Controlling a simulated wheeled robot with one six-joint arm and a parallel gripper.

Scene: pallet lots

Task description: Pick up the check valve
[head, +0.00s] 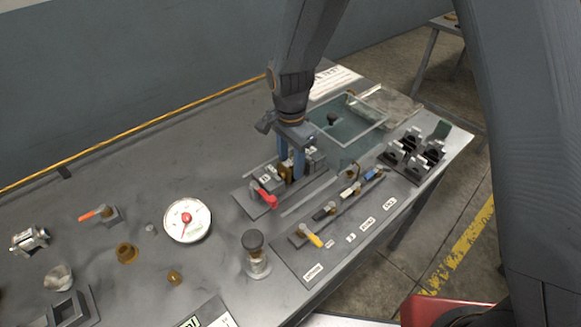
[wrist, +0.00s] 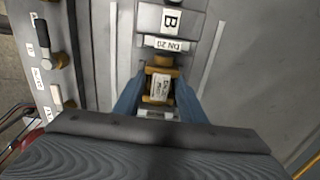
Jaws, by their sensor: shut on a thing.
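The check valve (wrist: 158,87) is a brass-coloured body with a white label, seen in the wrist view between the two blue fingers. In the head view only a small brass part (head: 286,172) of it shows, low between the fingers. My gripper (wrist: 157,101) points down and is shut on the valve; it also shows in the head view (head: 291,168). The valve is at a grey fixture (head: 257,208) with a red-handled clamp (head: 267,197). I cannot tell whether the valve touches the fixture. In the wrist view, plates marked "B" and "DN 20" (wrist: 167,43) lie just beyond it.
A panel with coloured-handled levers (head: 315,240) lies right of the fixture. A glass-walled tank (head: 348,124) stands behind. Black-and-silver blocks (head: 414,153) sit at the right edge. A round gauge (head: 187,220), a black-capped jar (head: 256,256) and brass parts (head: 127,253) are at the left and front.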

